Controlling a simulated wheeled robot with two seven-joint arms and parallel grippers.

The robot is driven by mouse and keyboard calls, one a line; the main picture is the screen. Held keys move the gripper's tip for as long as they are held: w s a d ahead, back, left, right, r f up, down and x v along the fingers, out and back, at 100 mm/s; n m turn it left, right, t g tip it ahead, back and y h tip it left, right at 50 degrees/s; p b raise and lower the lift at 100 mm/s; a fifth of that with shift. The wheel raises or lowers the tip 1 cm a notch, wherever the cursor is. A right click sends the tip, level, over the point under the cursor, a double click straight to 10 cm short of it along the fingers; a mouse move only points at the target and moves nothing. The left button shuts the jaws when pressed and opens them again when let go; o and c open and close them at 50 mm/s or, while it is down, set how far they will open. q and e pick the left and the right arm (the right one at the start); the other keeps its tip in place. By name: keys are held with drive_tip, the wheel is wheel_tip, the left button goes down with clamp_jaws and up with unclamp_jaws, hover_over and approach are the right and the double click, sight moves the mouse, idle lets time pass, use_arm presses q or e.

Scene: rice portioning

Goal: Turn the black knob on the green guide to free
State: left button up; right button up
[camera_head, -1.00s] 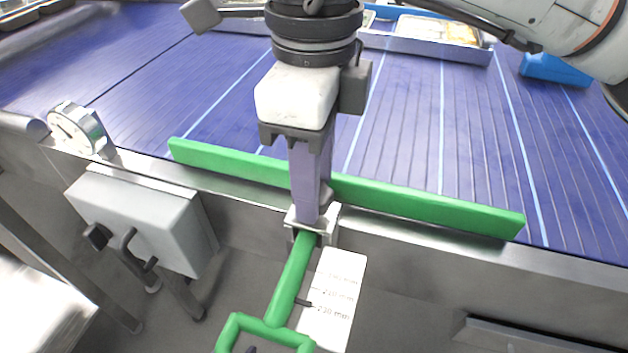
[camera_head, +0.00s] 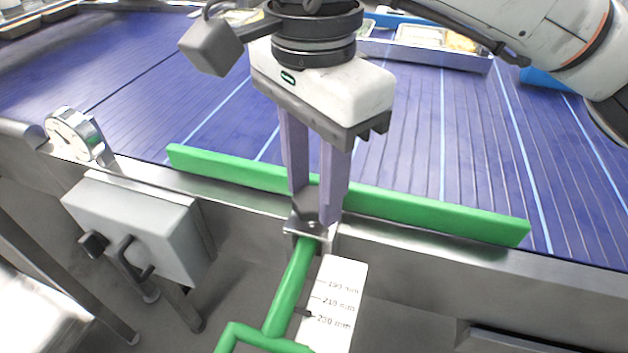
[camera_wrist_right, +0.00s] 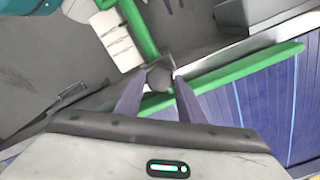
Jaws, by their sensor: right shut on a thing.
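The green guide (camera_head: 430,212) is a long rail along the near edge of the blue belt, with a green rod (camera_head: 288,290) running down towards me from a metal clamp block (camera_head: 322,238). The black knob (camera_head: 307,215) sits on top of the block and is partly hidden by my fingers. It also shows in the right wrist view (camera_wrist_right: 160,77) as a dark round piece between the fingertips. My right gripper (camera_head: 316,208) points down and is shut on the knob, one finger on each side. My left gripper is not in view.
A white scale plate (camera_head: 338,300) with millimetre marks lies beside the rod. A grey box (camera_head: 140,225) with dark handles and a round dial (camera_head: 75,135) are at the left. A metal tray (camera_head: 420,48) with food containers is on the far belt.

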sight(313, 198)
drive_tip(key=shift+r+n, duration=0.1)
drive_tip(key=shift+n, duration=1.7)
drive_tip(key=o, duration=1)
drive_tip(key=shift+o, duration=0.2)
wheel_tip(313, 198, up, 10)
drive_tip(key=p, duration=0.1)
drive_tip(key=shift+p, duration=0.4)
